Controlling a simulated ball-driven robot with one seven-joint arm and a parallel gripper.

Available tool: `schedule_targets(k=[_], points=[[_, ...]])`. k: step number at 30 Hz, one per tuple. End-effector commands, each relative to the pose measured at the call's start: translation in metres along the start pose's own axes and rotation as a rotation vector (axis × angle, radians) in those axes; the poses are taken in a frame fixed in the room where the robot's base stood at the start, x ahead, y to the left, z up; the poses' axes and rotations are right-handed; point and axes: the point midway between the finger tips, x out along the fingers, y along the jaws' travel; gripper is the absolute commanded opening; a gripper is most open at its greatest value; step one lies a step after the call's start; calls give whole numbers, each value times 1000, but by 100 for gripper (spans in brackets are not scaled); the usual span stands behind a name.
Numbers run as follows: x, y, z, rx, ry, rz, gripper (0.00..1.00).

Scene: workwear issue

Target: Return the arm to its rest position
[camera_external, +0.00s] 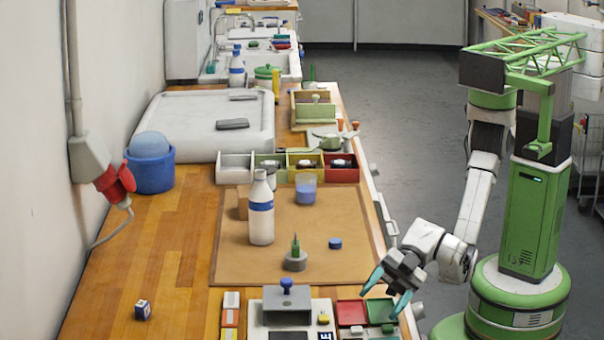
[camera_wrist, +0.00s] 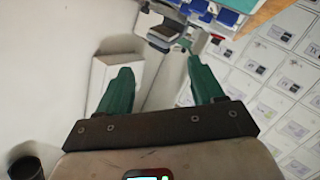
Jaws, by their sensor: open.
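My gripper (camera_external: 387,290) is at the bench's front right edge in the external view, with its teal fingers pointing down and to the left. The fingers are spread apart with nothing between them. My arm bends down from the green column to this point. In the wrist view, my gripper (camera_wrist: 160,85) also shows its two green fingers wide apart and empty. I cannot tell whether the fingers touch the small trays below them.
Red and green trays (camera_external: 352,312) lie close to my gripper. The floor (camera_external: 415,120) behind the bench's right side is clear.

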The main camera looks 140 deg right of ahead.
Motion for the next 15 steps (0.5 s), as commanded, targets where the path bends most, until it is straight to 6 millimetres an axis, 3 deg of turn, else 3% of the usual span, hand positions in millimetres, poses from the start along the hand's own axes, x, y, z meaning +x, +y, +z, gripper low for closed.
schedule_targets(k=[1,5,9,12,15], points=[[-3,-37,-3,-40,68,-36,67],[-21,-116,-24,-120,242,-125,67],[-52,-198,-34,-169,399,-224,67],[-81,-251,-26,-179,462,-306,67],[-108,-289,4,-165,429,-407,67]])
